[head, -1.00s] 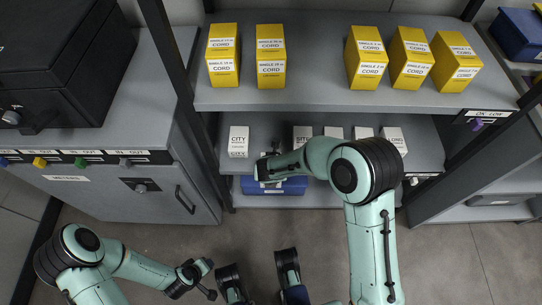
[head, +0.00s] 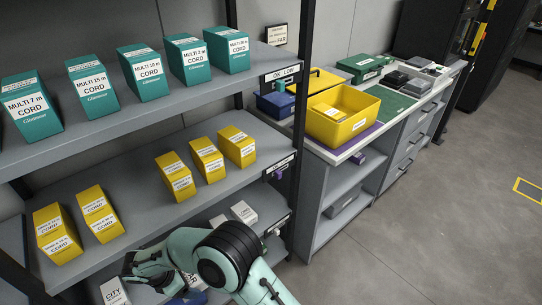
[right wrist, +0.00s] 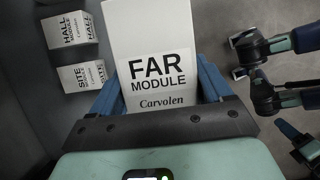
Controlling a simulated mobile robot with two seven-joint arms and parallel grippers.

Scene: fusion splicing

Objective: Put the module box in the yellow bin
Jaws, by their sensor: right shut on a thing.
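The module box (right wrist: 150,50) is white, labelled FAR MODULE Carvolen. In the right wrist view it sits between the blue fingers of my right gripper (right wrist: 156,88), which is shut on it. In the head view my right gripper (head: 186,288) is low at the bottom, in front of the lower shelf, partly hidden by my wrist. The yellow bin (head: 330,132) is open-topped with a white label on its front. It stands on the workbench right of the shelf, well apart from the gripper. My left gripper is not visible in the head view.
White boxes (head: 243,212) stand on the lower shelf. Yellow cord boxes (head: 207,160) and teal cord boxes (head: 187,58) fill the shelves above. A dark shelf post (head: 301,110) stands between the gripper and the bin. The floor (head: 430,220) right of the shelf is clear.

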